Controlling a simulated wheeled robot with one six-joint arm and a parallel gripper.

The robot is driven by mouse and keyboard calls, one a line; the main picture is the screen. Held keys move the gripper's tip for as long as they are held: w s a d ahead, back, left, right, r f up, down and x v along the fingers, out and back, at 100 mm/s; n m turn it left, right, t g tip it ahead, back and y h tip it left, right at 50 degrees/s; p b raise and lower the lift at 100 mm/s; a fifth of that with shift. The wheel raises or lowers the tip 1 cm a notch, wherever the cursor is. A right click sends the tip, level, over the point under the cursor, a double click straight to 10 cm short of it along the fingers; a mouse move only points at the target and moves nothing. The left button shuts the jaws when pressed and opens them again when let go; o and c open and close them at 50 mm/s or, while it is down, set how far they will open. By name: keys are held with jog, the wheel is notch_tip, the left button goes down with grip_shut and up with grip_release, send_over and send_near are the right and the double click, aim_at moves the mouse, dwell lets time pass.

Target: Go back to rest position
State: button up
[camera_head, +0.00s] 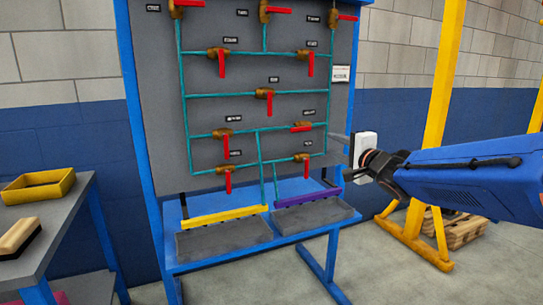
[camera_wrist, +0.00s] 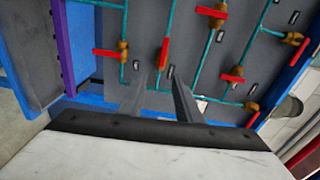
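My gripper (camera_wrist: 160,88) is open and empty; its two grey fingers stand apart in the wrist view. In the head view my gripper (camera_head: 338,155) is at the right edge of the grey panel (camera_head: 225,110), beside the lower valves. I cannot tell the exact gap to the panel. The panel carries teal pipes with several brass valves and red handles, such as the valve (camera_head: 302,127) nearest my gripper. In the wrist view the panel looks turned on its side, with the valves (camera_wrist: 235,73) ahead of the fingers.
A blue frame (camera_head: 135,120) holds the panel, with a yellow strip (camera_head: 225,216) and a purple strip (camera_head: 308,198) on its lower shelf. A grey table (camera_head: 60,215) with a yellow tray (camera_head: 38,186) stands left. A yellow post (camera_head: 440,90) and a wooden pallet (camera_head: 460,232) are right.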

jog(key=s+d+f+n+g+h, duration=0.35)
jog(key=s+f, duration=0.25)
jog(key=s, duration=0.2)
jog(key=s+d+f+n+g+h, duration=0.2)
jog(key=s+d+f+h, duration=0.15)
jog(key=s+f, duration=0.3)
jog(key=s+a+f+n+g+y, duration=0.1)
jog(key=s+a+f+n+g, duration=0.1)
jog(key=s+f, duration=0.4)
jog(key=s+a+f+n+g+y, duration=0.1)
jog(key=s+f+n+g, duration=0.4)
jog(key=s, duration=1.1)
jog(key=shift+a+f+n, duration=0.5)
jog(key=shift+a+n, duration=0.05)
jog(key=shift+n, duration=0.4)
